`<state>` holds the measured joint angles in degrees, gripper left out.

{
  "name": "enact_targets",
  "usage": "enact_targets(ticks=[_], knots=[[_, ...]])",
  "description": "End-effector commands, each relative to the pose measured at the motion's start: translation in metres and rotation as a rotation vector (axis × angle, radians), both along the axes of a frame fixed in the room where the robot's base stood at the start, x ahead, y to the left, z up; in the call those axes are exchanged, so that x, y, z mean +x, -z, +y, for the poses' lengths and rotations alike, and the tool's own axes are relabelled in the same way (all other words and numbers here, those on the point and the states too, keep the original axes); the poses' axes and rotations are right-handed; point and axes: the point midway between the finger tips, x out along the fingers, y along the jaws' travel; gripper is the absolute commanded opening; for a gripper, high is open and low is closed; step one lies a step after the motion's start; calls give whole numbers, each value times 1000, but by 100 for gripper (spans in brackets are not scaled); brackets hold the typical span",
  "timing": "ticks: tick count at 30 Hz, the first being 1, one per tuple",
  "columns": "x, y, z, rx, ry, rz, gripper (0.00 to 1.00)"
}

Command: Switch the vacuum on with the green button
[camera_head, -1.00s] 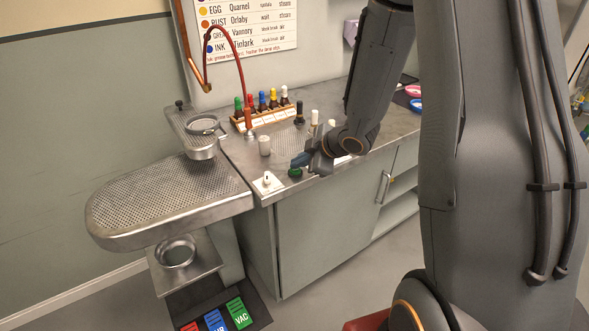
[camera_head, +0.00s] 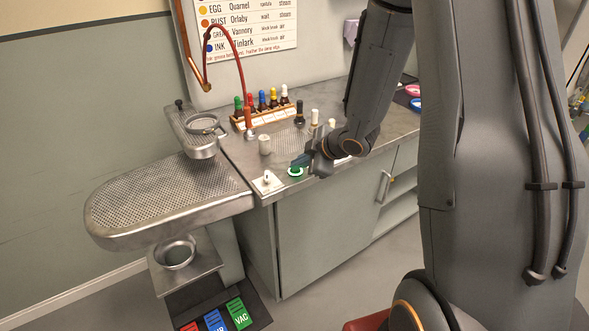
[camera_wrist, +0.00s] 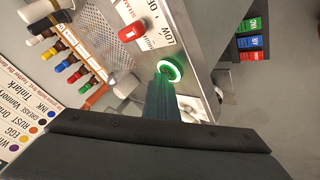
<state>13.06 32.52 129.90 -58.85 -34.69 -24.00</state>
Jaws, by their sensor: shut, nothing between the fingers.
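The green button (camera_head: 295,171) sits near the front edge of the steel counter, in a pale ring. In the wrist view the button (camera_wrist: 169,70) has a bright glowing green ring around it. My gripper (camera_head: 301,160) is shut and empty. Its tip is just above and beside the button in the head view. In the wrist view my gripper (camera_wrist: 162,82) points at the button's near side, with green light on its fingers. I cannot tell whether the fingertips touch the button.
A red knob (camera_wrist: 132,31) with a steam label shows in the wrist view. A rack of coloured bottles (camera_head: 262,113) stands behind. A perforated board (camera_head: 150,198) extends left. Labelled pedals (camera_head: 239,314) are on the floor.

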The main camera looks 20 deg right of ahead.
Motion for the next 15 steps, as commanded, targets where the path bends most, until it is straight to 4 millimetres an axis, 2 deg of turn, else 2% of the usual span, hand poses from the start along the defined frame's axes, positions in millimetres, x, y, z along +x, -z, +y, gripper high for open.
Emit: enact_targets(ticks=[9,15], knots=[[-1,2,-1,-2,1,6,0],[-2,-3,-1,-1,1,6,0]])
